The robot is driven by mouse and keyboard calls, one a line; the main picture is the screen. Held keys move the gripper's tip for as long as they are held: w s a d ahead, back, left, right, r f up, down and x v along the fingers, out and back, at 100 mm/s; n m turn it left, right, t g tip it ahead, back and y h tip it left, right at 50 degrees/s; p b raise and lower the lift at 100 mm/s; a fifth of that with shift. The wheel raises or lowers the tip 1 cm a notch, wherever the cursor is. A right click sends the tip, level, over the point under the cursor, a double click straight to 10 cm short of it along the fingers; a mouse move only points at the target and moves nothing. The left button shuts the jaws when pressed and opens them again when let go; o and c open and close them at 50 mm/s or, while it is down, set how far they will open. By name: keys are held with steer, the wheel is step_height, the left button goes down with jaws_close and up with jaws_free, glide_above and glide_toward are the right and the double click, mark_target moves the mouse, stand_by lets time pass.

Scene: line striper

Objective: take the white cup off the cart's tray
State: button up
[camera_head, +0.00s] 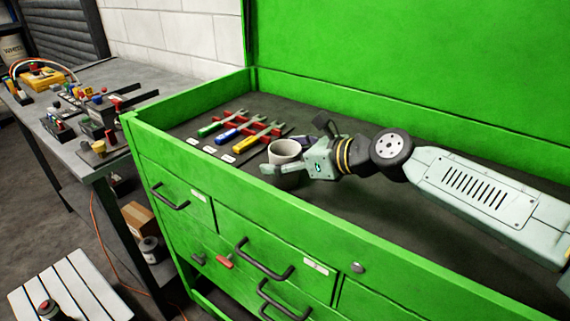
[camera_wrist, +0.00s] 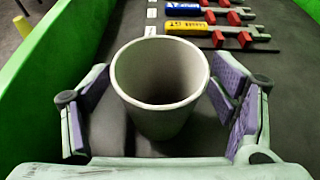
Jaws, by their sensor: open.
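The white cup (camera_head: 284,154) stands upright on the dark tray (camera_head: 330,206) of the green cart. In the wrist view the empty-looking cup (camera_wrist: 160,113) sits between the two fingers of my gripper (camera_wrist: 160,112). The purple finger pads are apart from the cup, with a gap on each side. In the head view my gripper (camera_head: 286,155) reaches in from the right, its fingers on either side of the cup. My gripper is open. The cup's base is partly hidden by the near finger in the head view.
Several wrenches with coloured handles (camera_head: 232,130) lie in a red holder (camera_head: 262,126) just beyond the cup. The cart's green front rim (camera_head: 215,184) rises close on the near side. A grey workbench (camera_head: 60,128) with parts stands at the left. The tray is bare to the right, under my arm.

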steer(key=shift+c, duration=0.3)
steer(key=c, duration=1.2)
